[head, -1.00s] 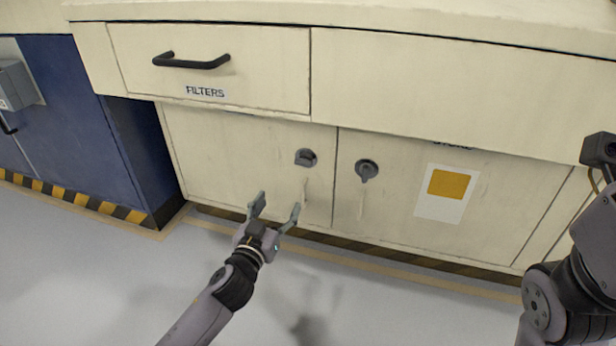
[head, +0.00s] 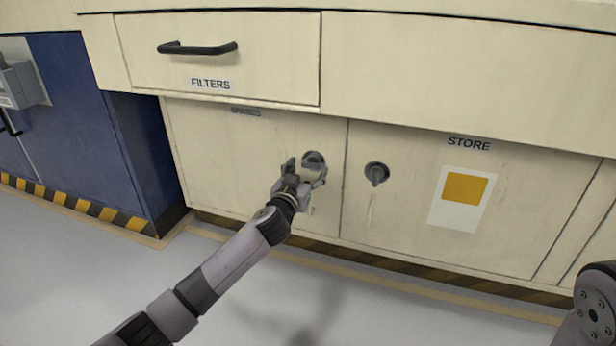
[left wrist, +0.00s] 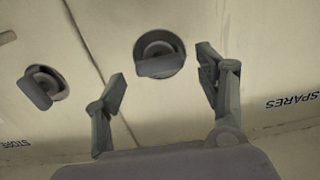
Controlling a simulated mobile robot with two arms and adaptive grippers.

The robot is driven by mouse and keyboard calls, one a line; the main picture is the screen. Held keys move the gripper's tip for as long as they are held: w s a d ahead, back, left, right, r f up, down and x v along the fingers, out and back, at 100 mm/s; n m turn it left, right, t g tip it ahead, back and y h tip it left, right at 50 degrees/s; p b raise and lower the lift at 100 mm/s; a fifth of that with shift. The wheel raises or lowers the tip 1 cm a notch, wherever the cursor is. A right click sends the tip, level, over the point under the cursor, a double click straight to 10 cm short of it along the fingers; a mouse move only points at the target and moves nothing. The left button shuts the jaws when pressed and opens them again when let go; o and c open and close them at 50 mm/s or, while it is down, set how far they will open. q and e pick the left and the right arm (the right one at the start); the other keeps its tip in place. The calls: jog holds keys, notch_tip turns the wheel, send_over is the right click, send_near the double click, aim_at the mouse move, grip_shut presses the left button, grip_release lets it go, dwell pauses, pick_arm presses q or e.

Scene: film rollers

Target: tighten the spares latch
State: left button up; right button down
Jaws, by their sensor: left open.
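The spares latch (head: 314,157) is a round dark grey turn-knob with a raised grip, on the left lower cabinet door under the SPARES label (head: 246,113). My left gripper (head: 306,172) is open just in front of it and partly covers it in the head view. In the left wrist view, the latch (left wrist: 158,55) lies between and beyond the open fingers (left wrist: 160,66), its grip bar lying roughly level. The fingers appear apart from the latch; the exact gap is hard to tell. My right gripper is out of view.
A similar latch (head: 377,173) sits close by on the STORE door (head: 410,200), with a yellow-and-white sign (head: 463,198). Above is the FILTERS drawer with a black handle (head: 197,48). A blue cabinet (head: 70,110) stands left. The floor in front is clear.

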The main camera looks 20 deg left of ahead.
pick_arm(q)
jog(key=shift+w, duration=0.55)
jog(key=shift+c, duration=0.6)
jog(key=c, duration=1)
